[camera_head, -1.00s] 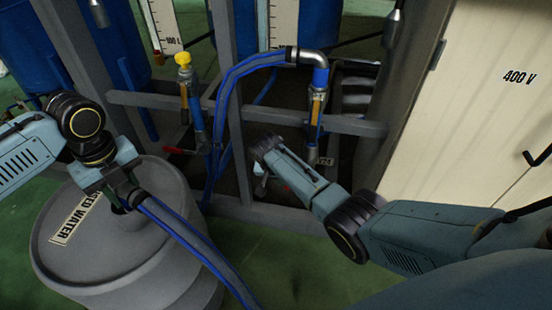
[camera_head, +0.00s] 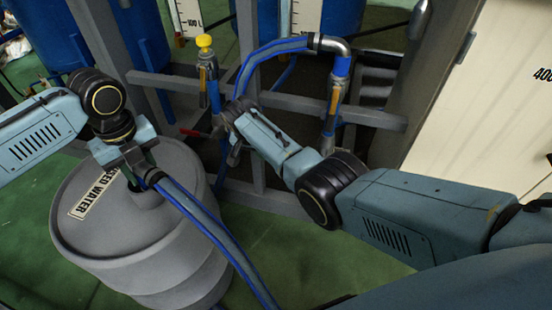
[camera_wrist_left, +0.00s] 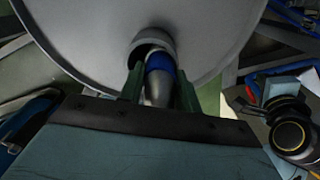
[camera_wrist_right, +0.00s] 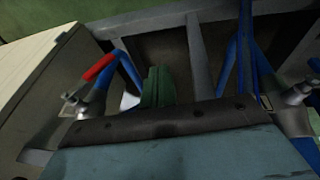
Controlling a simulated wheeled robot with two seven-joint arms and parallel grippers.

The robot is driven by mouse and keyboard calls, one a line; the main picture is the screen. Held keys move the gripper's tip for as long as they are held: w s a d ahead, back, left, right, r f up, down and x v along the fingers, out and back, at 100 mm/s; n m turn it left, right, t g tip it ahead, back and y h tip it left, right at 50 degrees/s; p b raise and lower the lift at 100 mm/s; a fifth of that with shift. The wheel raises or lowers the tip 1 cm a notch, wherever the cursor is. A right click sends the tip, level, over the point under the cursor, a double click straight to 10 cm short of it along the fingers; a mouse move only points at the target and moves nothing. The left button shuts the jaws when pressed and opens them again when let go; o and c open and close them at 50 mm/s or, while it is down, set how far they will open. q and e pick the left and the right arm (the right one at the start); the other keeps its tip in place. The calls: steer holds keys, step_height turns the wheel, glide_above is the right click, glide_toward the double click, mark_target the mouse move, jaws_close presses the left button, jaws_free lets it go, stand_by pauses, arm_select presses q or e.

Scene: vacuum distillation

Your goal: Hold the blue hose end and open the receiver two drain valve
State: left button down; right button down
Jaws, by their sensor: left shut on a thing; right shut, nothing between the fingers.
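My left gripper (camera_head: 135,170) is shut on the blue hose end (camera_wrist_left: 158,62) at the opening in the top of the grey drum. In the left wrist view the fingers stand either side of its blue and silver end. The blue hose (camera_head: 205,215) runs down to the right. A red valve lever (camera_head: 190,132) shows left of my right gripper (camera_head: 232,145), beside the yellow-topped pipe. A red lever on a silver valve also shows in the right wrist view (camera_wrist_right: 100,68), left of the shut, empty fingers (camera_wrist_right: 157,88). I cannot tell which valve serves receiver two.
The grey drum (camera_head: 85,245) stands front left. A grey frame (camera_head: 165,82) crosses behind my right gripper. A second blue pipe (camera_head: 333,110) with an orange handle stands right of it. A cream cabinet (camera_head: 490,110) is at the right. Green floor is open in front.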

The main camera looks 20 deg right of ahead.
arm_select(q)
steer(key=shift+d+r, duration=0.1)
steer(key=shift+d, duration=0.05)
steer(key=c, duration=0.9)
jaws_free()
